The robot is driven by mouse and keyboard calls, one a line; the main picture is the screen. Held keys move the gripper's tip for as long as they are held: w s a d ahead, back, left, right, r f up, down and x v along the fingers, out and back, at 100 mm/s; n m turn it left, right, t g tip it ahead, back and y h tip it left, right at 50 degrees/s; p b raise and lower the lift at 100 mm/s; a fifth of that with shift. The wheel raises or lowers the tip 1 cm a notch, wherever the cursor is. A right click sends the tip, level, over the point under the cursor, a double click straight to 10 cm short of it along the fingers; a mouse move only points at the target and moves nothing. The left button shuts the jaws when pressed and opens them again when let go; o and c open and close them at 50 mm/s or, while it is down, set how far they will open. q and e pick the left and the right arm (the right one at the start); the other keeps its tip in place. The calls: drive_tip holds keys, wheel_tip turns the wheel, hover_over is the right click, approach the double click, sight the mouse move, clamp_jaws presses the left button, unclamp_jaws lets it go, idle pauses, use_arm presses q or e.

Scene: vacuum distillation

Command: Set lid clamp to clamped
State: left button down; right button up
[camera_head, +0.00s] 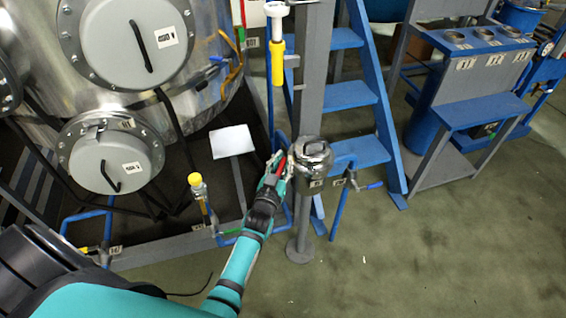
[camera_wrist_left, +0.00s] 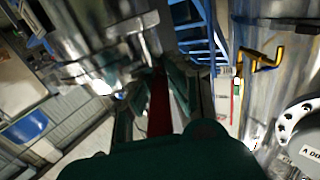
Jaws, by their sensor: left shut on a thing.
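The small steel vessel (camera_head: 312,178) with a domed lid (camera_head: 313,150) stands on a grey post in the head view. The red lever of the lid clamp (camera_head: 268,180) is at the vessel's left side. My left gripper (camera_head: 281,166) reaches it from below left and is shut on the lever. In the left wrist view the red lever (camera_wrist_left: 159,108) lies between the fingers of the left gripper (camera_wrist_left: 160,90), and shiny metal of the vessel (camera_wrist_left: 95,45) fills the upper left. The fingers hide much of the clamp. My right gripper is not in view.
A large steel tank (camera_head: 60,60) with round hatches stands at the left. A white plate (camera_head: 231,141) is left of the gripper. Blue steps (camera_head: 350,95) rise behind the vessel. A blue-topped bench (camera_head: 478,112) is at the right. The floor at lower right is clear.

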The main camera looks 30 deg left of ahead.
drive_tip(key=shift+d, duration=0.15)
use_arm(q)
drive_tip(key=c, duration=1.3)
unclamp_jaws()
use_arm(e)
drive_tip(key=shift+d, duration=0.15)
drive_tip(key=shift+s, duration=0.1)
use_arm(q)
drive_tip(key=s, duration=0.2)
drive_tip(key=s+d, duration=0.1)
drive_tip(key=s, duration=0.4)
drive_tip(key=shift+s+d, duration=0.15)
drive_tip(key=shift+s, duration=0.1)
